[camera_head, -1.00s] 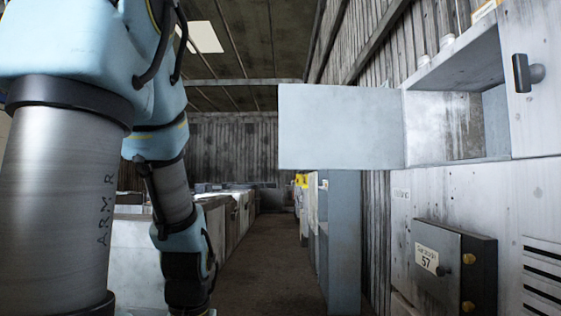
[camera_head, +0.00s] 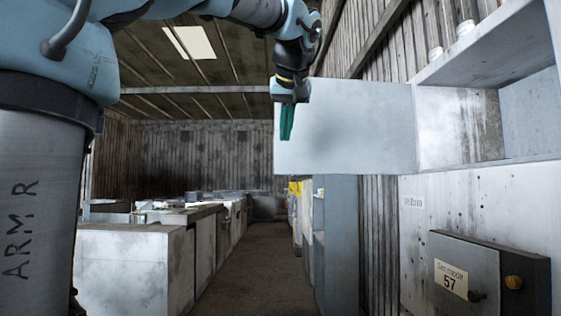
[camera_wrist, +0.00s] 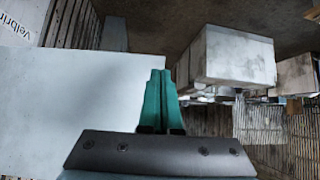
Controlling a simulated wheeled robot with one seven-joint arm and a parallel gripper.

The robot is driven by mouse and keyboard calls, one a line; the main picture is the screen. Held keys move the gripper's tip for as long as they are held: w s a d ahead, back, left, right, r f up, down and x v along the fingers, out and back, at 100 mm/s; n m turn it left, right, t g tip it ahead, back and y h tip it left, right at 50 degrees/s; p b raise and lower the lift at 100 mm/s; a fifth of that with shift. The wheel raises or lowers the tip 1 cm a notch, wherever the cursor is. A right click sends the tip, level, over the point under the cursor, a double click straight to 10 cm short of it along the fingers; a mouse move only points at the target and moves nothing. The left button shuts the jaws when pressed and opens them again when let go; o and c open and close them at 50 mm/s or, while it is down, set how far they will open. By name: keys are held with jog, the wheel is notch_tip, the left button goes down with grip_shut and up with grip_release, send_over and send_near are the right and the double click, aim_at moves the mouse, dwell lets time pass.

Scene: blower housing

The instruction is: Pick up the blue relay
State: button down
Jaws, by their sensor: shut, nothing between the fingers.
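No blue relay can be made out in either view. My gripper (camera_head: 287,122) is raised in front of the left part of a pale open door panel (camera_head: 350,130) in the head view. Its green fingers point down and are closed together with nothing between them. In the wrist view the closed fingers of my gripper (camera_wrist: 160,85) show in front of the same pale panel (camera_wrist: 70,110). I cannot tell whether they touch the panel.
An open cabinet compartment (camera_head: 458,125) is at the right, its visible part empty. White counters (camera_head: 120,260) line the left. The aisle floor (camera_head: 255,270) is clear.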

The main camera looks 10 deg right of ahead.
jog(key=p, duration=0.2)
send_near(279, 171)
notch_tip(279, 171, down, 3)
jog(key=w, duration=0.1)
jog(key=w+p, duration=0.2)
jog(key=shift+w+d+f, duration=0.15)
jog(key=shift+w+f, duration=0.1)
jog(key=shift+f, duration=0.05)
jog(key=shift+w+f, duration=0.2)
jog(key=shift+w, duration=0.25)
